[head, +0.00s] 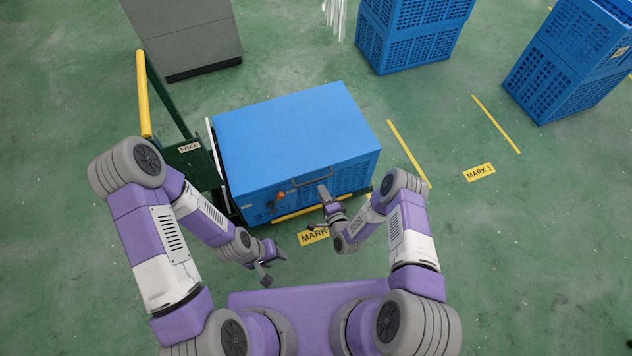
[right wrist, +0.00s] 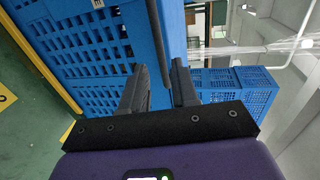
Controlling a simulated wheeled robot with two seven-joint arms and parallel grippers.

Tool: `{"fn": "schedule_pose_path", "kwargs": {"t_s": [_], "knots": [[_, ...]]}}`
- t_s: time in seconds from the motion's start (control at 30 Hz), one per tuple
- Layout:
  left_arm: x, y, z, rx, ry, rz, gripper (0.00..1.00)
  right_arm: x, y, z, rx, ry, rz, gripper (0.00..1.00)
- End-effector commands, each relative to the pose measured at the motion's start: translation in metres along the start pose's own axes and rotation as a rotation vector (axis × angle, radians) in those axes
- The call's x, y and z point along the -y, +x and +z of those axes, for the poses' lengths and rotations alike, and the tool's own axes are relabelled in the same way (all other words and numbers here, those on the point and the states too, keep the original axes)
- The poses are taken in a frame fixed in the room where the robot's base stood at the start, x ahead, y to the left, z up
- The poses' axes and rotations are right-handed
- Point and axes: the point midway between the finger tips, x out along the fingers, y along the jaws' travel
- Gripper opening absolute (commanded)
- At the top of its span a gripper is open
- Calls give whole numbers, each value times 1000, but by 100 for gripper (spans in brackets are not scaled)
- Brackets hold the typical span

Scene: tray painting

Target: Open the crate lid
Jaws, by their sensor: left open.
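The blue crate (head: 290,125) stands with its flat lid (head: 292,118) closed. A dark handle bar (head: 312,178) runs along its front, with an orange latch (head: 279,200) to the left. My right gripper (head: 325,198) is at the crate's front, near the handle. In the right wrist view its two fingers (right wrist: 158,88) are apart, and a dark bar (right wrist: 154,35) appears between or just beyond them; I cannot tell if they touch it. My left gripper (head: 270,267) is open and empty, in front of the crate's lower left, apart from it.
The crate rests on a dark green cart with a yellow push handle (head: 144,95) and a FREE sign (head: 189,147). Stacked blue crates (head: 410,40) stand behind, and more (head: 565,65) at the far right. A grey cabinet (head: 185,35) is at the back left.

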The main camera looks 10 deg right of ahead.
Motion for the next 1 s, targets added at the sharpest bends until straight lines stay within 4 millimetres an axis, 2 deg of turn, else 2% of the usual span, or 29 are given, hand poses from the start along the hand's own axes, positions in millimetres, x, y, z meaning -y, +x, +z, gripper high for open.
{"fn": "schedule_pose_path", "kwargs": {"t_s": [0.43,0.6,0.83,0.87,1.0], "knots": [[9,23,-1,0,0,0,49,0,63,1,1,1,-5,29],[10,26,-1,0,0,0,49,1,73,0,-1,2,-3,29],[9,25,-1,0,0,0,49,2,74,0,-1,2,-2,29],[9,25,-1,0,0,0,49,2,74,0,-1,2,-2,28],[9,25,-1,0,0,0,49,1,73,0,-1,1,-2,6]]}}
